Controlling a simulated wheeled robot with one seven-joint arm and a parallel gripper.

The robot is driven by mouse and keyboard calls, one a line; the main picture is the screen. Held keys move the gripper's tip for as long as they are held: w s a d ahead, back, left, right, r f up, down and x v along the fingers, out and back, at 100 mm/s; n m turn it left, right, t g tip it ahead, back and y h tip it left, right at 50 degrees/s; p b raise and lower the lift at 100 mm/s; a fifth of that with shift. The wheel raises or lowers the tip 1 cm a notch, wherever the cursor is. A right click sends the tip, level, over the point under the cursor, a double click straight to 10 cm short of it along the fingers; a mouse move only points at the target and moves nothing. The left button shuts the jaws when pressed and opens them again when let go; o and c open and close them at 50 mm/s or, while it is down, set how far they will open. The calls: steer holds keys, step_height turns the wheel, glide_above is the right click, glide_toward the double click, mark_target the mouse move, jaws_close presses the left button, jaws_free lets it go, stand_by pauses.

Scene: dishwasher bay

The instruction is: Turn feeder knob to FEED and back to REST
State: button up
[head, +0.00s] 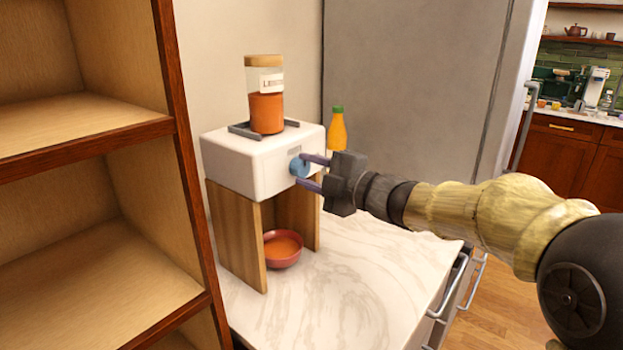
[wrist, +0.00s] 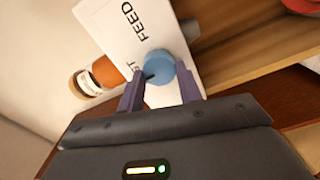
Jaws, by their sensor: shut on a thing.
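The blue feeder knob (head: 299,167) is on the front of a white feeder box (head: 243,168). In the wrist view the knob (wrist: 170,73) sits between the two purple fingers of my gripper (wrist: 160,88), which is shut on it. The word FEED shows on the white face beside the knob. The letters ST show near the left finger, and the rest of that word is hidden. A short dark mark on the knob points toward the ST side. In the head view my gripper (head: 307,172) reaches the knob from the right.
A labelled jar (head: 267,112) with orange contents stands on the feeder. A red bowl (head: 283,262) with orange contents is below, between wooden side panels. An orange bottle (head: 337,130) stands behind. A wooden shelf (head: 190,190) is close on the left. The marble counter (head: 350,290) is clear in front.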

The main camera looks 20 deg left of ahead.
stand_by(0.3)
steer(key=o, duration=0.9)
steer(key=shift+o, duration=0.5)
steer(key=shift+w, duration=0.1)
steer(key=shift+s+d, duration=0.15)
steer(key=shift+s, duration=0.1)
steer(key=b+v, duration=0.1)
steer(key=v, duration=1.6)
steer(key=shift+w, duration=0.15)
steer(key=shift+d+f, duration=0.1)
